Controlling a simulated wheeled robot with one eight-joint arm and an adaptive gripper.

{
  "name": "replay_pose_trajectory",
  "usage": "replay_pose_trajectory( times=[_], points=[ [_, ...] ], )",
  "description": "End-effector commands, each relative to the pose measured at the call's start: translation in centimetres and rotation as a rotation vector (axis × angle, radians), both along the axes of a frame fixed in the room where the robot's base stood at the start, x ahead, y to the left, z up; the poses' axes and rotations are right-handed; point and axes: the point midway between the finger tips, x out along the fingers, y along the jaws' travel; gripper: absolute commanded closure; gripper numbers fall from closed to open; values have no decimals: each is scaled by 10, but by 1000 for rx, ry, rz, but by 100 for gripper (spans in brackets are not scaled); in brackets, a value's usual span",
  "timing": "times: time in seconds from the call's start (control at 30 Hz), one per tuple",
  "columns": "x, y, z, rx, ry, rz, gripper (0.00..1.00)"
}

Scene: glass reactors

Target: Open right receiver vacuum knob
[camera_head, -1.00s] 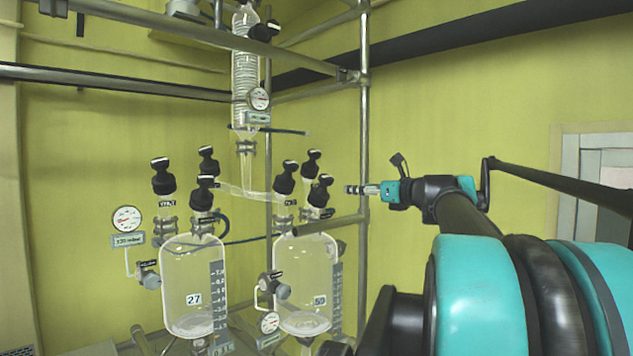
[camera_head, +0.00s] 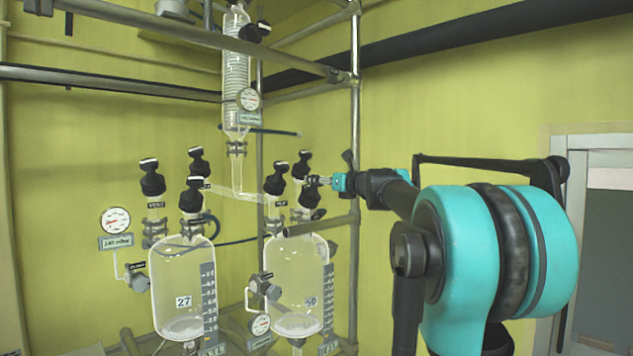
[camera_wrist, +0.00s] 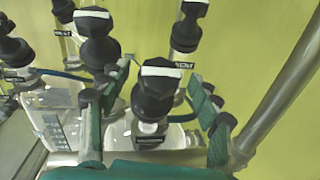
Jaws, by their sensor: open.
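The right receiver (camera_head: 297,268) is a clear glass vessel with a number label and a dark scale, with several black white-topped knobs above it. One such knob (camera_wrist: 154,92) stands between the two fingers of my gripper (camera_wrist: 156,84) in the wrist view, with a finger on either side. A small label sits under this knob, but I cannot read it. In the head view, my gripper (camera_head: 322,181) is at the right-hand knobs of this receiver and partly hides the front one (camera_head: 309,196). The fingers are open and I see no clear contact.
Another knob (camera_wrist: 98,44) is close to the left finger, and one (camera_wrist: 188,30) stands behind on the right. The left receiver (camera_head: 183,290) has its own knobs. A metal upright (camera_head: 355,120) stands near my gripper. A glass condenser (camera_head: 240,85) hangs above.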

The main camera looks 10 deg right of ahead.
Motion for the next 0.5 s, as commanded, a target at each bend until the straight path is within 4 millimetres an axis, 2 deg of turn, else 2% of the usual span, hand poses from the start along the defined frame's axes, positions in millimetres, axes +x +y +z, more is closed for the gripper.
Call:
replay_pose_trajectory(
  times=[0.2, 0.5],
  points=[
    [19, 10, 0, 0, 0, 1, 37],
    [22, 11, 0, 0, 0, -1, 37]
  ],
)
